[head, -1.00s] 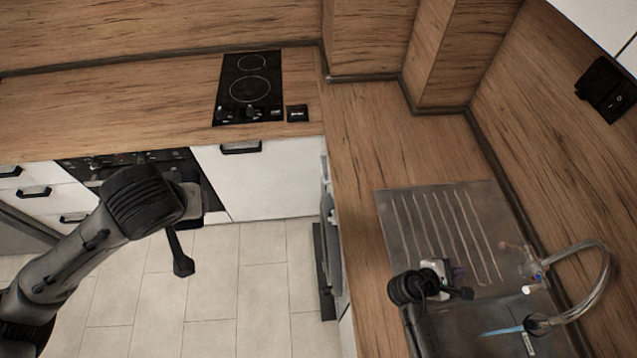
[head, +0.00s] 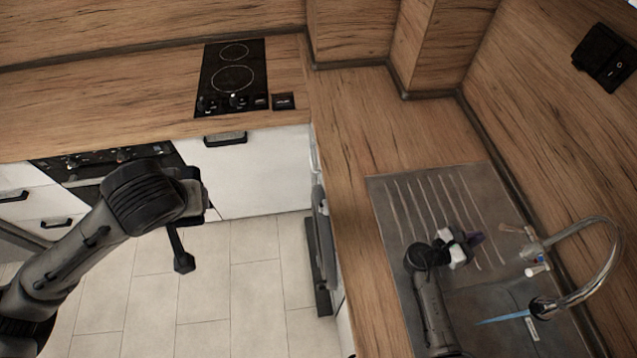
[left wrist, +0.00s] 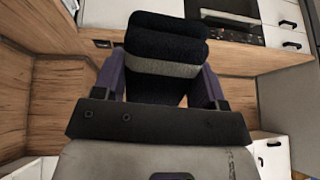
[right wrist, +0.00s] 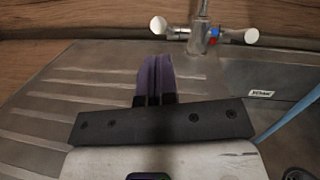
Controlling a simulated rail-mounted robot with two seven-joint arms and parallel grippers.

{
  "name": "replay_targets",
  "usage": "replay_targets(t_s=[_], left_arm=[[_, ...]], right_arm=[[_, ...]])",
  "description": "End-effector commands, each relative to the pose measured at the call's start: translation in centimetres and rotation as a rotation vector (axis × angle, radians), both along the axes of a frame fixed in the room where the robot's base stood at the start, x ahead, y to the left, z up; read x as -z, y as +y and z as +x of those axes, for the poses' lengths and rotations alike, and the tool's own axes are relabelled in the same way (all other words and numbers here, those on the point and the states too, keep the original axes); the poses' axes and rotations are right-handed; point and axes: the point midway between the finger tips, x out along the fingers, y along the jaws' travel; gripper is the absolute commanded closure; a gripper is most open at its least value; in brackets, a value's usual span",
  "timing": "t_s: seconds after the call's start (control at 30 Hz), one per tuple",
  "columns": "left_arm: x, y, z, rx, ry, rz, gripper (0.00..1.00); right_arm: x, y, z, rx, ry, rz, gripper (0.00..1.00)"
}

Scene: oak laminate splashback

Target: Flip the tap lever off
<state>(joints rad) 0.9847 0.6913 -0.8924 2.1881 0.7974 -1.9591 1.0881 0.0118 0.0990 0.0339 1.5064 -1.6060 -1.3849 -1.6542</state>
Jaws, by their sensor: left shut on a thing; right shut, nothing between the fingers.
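The tap (head: 598,232) has a curved chrome spout over the sink, and a blue stream of water (head: 500,319) runs from it. Its body carries two side handles with pale ends (right wrist: 158,25) (right wrist: 251,36) and red and blue marks. I cannot tell which is the lever. My right gripper (head: 477,239) is shut and empty over the ribbed drainer, left of the tap and apart from it. Its purple fingers (right wrist: 155,78) show below the left handle in the right wrist view. My left gripper (left wrist: 165,70) is shut on a dark, fuzzy rolled cloth (left wrist: 166,42) with a grey band.
The steel drainer (head: 400,230) and sink are set in the wooden worktop (head: 420,130), against the splashback. A black hob (head: 232,75) lies on the far counter. A black switch box (head: 604,58) hangs on the right wall. The worktop behind the drainer is clear.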

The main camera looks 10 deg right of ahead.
Motion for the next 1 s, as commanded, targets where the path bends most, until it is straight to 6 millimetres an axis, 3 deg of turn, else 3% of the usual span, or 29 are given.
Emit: replay_targets(t_s=[0.2,0.4,0.83,1.0], left_arm=[[-0.2,0.0,0.0,0.0,0.0,0.0,0.58],[-0.3,0.0,0.0,0.0,0.0,0.0,0.58],[-0.3,0.0,0.0,0.0,0.0,0.0,0.58],[-1.5,0.0,0.0,0.0,-0.001,0.0,0.58]], right_arm=[[-0.4,-2.7,0.4,0.0,0.001,0.0,1.0],[-0.5,-3.9,0.6,-0.001,-0.001,0.001,1.0],[-0.5,-4.1,0.7,-0.002,-0.001,0.003,1.0],[-1.3,-3.4,1.5,-0.018,-0.001,0.027,1.0]])
